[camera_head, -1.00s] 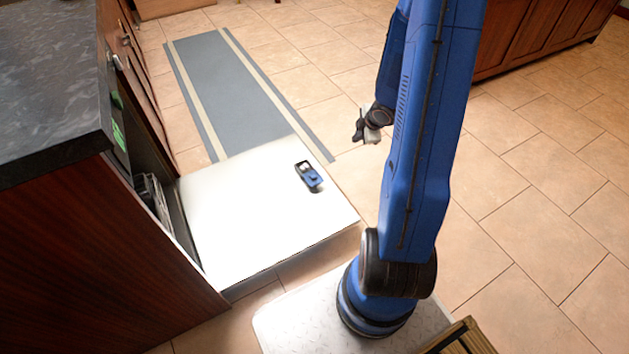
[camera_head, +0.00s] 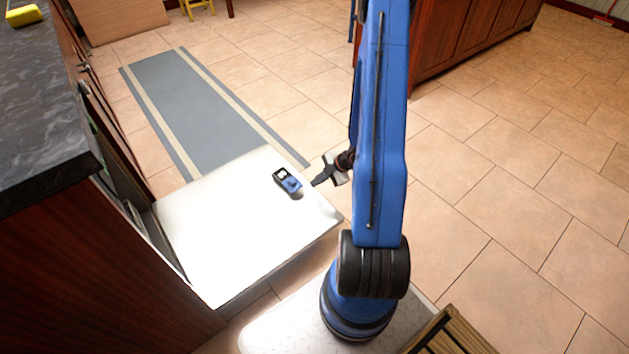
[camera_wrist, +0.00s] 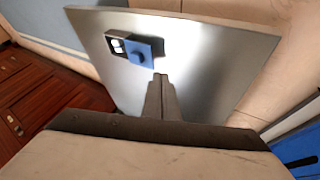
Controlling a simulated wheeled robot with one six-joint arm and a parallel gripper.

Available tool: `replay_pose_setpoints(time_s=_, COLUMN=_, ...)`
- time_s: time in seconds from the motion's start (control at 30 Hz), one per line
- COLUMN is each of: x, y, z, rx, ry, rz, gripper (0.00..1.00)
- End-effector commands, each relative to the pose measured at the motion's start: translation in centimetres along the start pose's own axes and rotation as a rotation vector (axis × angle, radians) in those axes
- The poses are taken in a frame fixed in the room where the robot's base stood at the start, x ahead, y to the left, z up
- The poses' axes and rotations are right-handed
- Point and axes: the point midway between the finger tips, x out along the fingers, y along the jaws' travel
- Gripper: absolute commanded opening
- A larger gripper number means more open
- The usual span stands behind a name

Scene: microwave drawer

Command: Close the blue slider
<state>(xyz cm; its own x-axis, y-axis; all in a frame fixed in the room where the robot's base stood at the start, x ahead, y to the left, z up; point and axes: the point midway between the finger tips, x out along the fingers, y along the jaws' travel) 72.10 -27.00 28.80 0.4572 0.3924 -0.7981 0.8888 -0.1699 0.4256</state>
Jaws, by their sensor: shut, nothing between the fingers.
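The blue slider (camera_head: 291,184) is a small blue block with a knob on a dark plate that also carries a white marking. It sits near the outer edge of an open silver door panel (camera_head: 220,235), which lies flat out from the cabinet. In the wrist view the blue slider (camera_wrist: 141,51) shows at the right part of its plate, with the white marking (camera_wrist: 117,45) uncovered on the left. My gripper (camera_head: 318,181) is shut and empty just to the right of the slider. In the wrist view its fingertips (camera_wrist: 160,76) appear just below the slider, apparently close to it; contact is unclear.
A wooden cabinet (camera_head: 85,275) with a dark stone countertop (camera_head: 40,110) stands at the left. A grey mat (camera_head: 200,110) with beige stripes lies on the tiled floor beyond the panel. Open floor extends to the right, up to another wooden cabinet (camera_head: 470,40).

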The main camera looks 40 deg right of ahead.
Motion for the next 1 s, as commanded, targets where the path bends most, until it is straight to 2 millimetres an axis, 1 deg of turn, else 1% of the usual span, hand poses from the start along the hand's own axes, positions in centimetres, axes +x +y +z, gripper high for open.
replay_pose_setpoints(time_s=0.03, x=0.9, y=-0.1, z=-0.1, rx=0.0, ry=0.003, rz=-0.003, gripper=0.0)
replay_pose_setpoints(time_s=0.47, x=7.6, y=-0.1, z=-0.1, rx=0.0, ry=0.001, rz=-0.003, gripper=0.0)
replay_pose_setpoints(time_s=0.5, x=8.0, y=0.3, z=0.0, rx=-0.002, ry=0.0, rz=-0.001, gripper=0.0)
replay_pose_setpoints(time_s=0.6, x=8.5, y=1.7, z=0.0, rx=-0.003, ry=-0.001, rz=0.0, gripper=0.0)
replay_pose_setpoints(time_s=0.7, x=9.0, y=2.6, z=0.0, rx=-0.003, ry=0.0, rz=0.0, gripper=0.0)
replay_pose_setpoints(time_s=0.83, x=9.3, y=3.3, z=0.0, rx=-0.001, ry=0.0, rz=0.0, gripper=0.0)
replay_pose_setpoints(time_s=1.0, x=9.4, y=3.6, z=0.0, rx=0.0, ry=-0.001, rz=0.0, gripper=0.0)
